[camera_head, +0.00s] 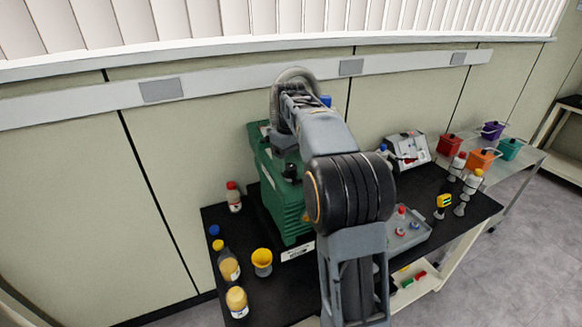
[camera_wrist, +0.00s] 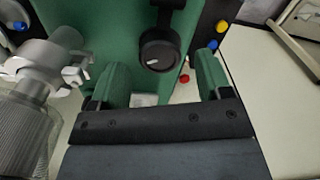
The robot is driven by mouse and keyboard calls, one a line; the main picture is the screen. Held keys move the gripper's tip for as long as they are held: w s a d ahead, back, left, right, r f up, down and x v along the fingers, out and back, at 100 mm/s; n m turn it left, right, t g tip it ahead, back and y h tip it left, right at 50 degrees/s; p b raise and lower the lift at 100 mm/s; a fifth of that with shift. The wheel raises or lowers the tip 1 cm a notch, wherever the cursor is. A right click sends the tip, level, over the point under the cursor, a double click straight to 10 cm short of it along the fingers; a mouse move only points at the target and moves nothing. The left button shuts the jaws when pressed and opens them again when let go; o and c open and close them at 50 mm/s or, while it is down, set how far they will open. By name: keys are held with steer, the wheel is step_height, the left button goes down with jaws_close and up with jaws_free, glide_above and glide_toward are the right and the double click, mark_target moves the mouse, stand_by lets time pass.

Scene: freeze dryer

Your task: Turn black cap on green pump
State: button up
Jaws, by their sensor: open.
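The green pump (camera_head: 268,168) stands on the black table top, partly covered by my arm in the head view. Its green body (camera_wrist: 110,25) fills the upper middle of the wrist view. The round black cap (camera_wrist: 160,50) with a white mark is on the pump, in line with the space between my fingers. A black knob-like part (camera_head: 290,172) shows on the pump in the head view. My gripper (camera_wrist: 160,65) is open and empty, one finger on each side of the cap in the picture. I cannot tell the remaining distance. In the head view my fingers are hard to make out.
A grey hose with a metal clamp (camera_wrist: 55,60) is close on the left in the wrist view. Bottles (camera_head: 228,268), a yellow funnel-like cup (camera_head: 262,260) and a grey tray (camera_head: 410,235) stand around the pump. A wall is behind.

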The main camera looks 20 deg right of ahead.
steer(key=shift+f, duration=1.2)
steer(key=shift+c, duration=0.4)
